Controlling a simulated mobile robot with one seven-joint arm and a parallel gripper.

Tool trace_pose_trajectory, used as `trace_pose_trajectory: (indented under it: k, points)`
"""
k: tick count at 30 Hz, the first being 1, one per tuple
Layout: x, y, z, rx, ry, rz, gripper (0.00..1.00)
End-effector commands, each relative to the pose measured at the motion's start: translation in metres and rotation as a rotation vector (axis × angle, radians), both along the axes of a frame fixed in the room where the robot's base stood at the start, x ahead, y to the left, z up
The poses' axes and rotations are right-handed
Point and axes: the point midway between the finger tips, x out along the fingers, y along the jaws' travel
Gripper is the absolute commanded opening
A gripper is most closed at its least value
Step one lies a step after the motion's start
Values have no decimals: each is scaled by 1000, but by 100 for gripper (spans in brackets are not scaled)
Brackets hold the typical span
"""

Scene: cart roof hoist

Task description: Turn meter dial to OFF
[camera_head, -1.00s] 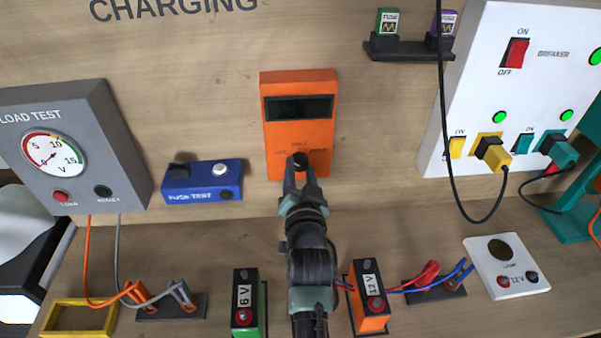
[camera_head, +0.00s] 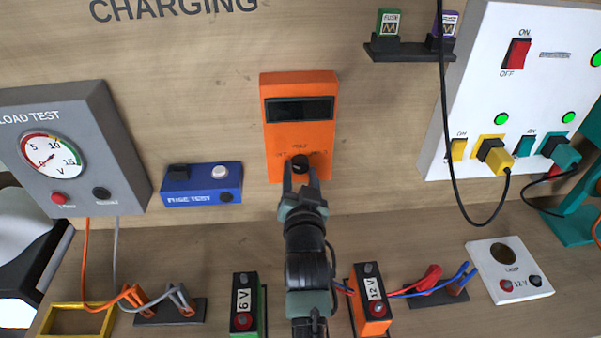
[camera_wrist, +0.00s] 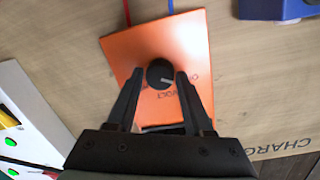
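The orange meter (camera_head: 275,140) stands against the wooden back panel, with a dark, blank display at its top. Its black dial (camera_head: 300,163) is low on the front, with small lettering above it. In the wrist view the dial (camera_wrist: 160,73) has a light mark pointing right, toward the lettering beside the right finger, which is partly covered. My gripper (camera_head: 301,171) is open at the dial. In the wrist view its fingers (camera_wrist: 160,80) lie on either side of the dial with narrow gaps; I cannot tell whether either touches.
A blue fuse tester (camera_head: 203,184) and a grey load tester (camera_head: 118,150) are to the left. The white breaker panel (camera_head: 480,100) is at right, with a black cable (camera_head: 450,150) hanging nearby. The 6V battery (camera_head: 243,300) and 12V battery (camera_head: 371,300) flank my arm below.

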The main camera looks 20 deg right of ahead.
Motion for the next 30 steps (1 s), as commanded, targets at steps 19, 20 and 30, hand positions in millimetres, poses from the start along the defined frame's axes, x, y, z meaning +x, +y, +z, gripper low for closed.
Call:
trace_pose_trajectory:
  k: [19, 20, 30]
  points:
    - [-17, 6, -1, 1, -1, 1, 75]
    - [-21, 8, 0, 1, -1, 2, 75]
    - [-77, 27, 4, 0, -1, 2, 75]
